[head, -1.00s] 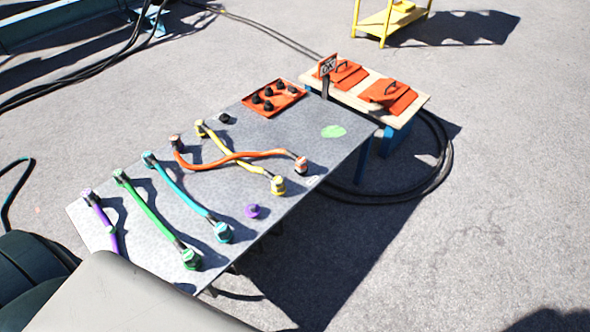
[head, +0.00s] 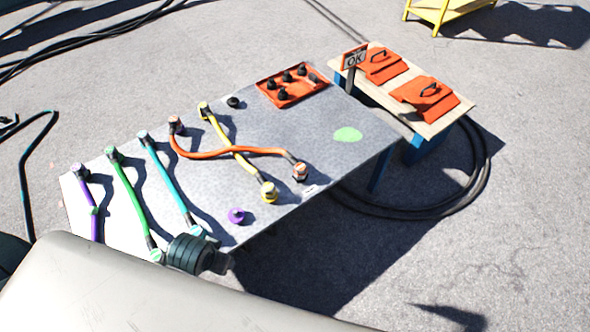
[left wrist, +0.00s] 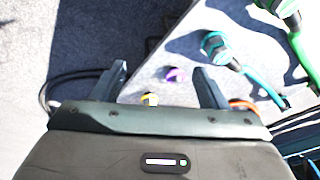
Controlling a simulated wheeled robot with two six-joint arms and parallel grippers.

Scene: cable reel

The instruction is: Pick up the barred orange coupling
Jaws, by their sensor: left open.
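An orange cable lies on the grey table (head: 325,108), crossing a yellow cable. One orange end coupling (head: 299,171) is near the table's right edge, and the other (head: 175,125) is toward the back left. In the left wrist view part of the orange cable (left wrist: 242,104) shows beside the right finger. My left gripper (left wrist: 160,85) is open and empty, apart from both orange ends. In the head view only my dark wrist shows at the table's front edge; the fingers are not clear there.
A yellow coupling (head: 268,191) and purple plug (head: 236,215) stand near the orange right end. Teal (head: 172,180) and green (head: 128,190) cables lie left. A green patch (head: 347,134) lies on clear tabletop.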

